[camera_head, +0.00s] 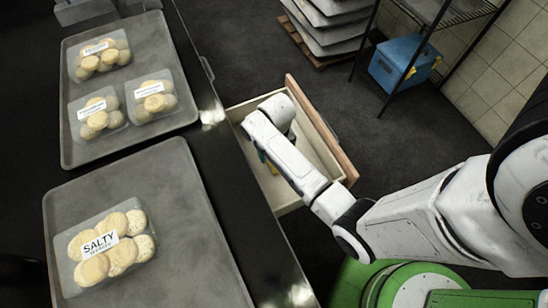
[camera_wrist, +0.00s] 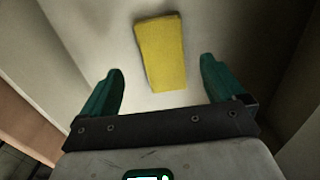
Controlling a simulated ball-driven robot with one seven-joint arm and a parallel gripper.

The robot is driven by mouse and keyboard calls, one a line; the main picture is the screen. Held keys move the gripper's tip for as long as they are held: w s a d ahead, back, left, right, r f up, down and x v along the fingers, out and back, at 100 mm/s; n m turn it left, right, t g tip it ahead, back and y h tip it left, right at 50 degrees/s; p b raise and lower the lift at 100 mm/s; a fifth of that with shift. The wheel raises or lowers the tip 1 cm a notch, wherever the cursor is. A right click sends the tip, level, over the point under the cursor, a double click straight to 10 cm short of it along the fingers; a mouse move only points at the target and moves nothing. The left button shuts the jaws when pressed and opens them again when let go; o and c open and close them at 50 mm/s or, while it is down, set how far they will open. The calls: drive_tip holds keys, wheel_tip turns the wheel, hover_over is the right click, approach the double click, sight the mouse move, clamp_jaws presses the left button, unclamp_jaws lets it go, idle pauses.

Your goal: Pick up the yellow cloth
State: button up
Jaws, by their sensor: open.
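The yellow cloth (camera_wrist: 162,52) is a folded rectangle lying on the pale floor of an open drawer in the wrist view. My gripper (camera_wrist: 158,85) is over it with green fingers spread apart, one on each side of the cloth's near end, and nothing between them is gripped. How high the fingers are above the cloth is hard to tell. In the head view my arm reaches down into the drawer (camera_head: 239,112) and mostly hides the cloth; a small bit of yellow shows beside the arm (camera_head: 270,166).
The drawer's wooden front (camera_head: 322,130) stands to the right of my arm. On the counter at left are two grey trays (camera_head: 140,195) with packs of round buns (camera_head: 112,245). A blue cooler (camera_head: 402,62) sits on a rack at the back right. Dark floor is clear between.

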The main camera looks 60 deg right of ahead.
drive_tip(key=shift+w+a+f, duration=0.1)
drive_tip(key=shift+f, duration=2.7)
drive_tip(key=shift+c, duration=0.4)
drive_tip(key=c, duration=1.1)
drive_tip(key=shift+r, duration=0.45)
drive_tip(key=shift+c, duration=0.2)
wheel_tip(320, 180, up, 2)
drive_tip(key=shift+r, duration=0.15)
drive_tip(key=s+r, duration=0.2)
drive_tip(key=r, duration=0.1)
drive_tip(key=s+a+r+p, duration=0.1)
drive_tip(key=s+r, duration=0.1)
drive_tip(key=r, duration=0.1)
drive_tip(key=shift+s+a, duration=0.2)
drive_tip(key=shift+s, duration=0.2)
drive_tip(key=s+a+r, duration=0.2)
drive_tip(key=s+r, duration=0.2)
drive_tip(key=s, duration=0.4)
drive_tip(key=shift+s+a, duration=0.25)
drive_tip(key=shift+s, duration=0.1)
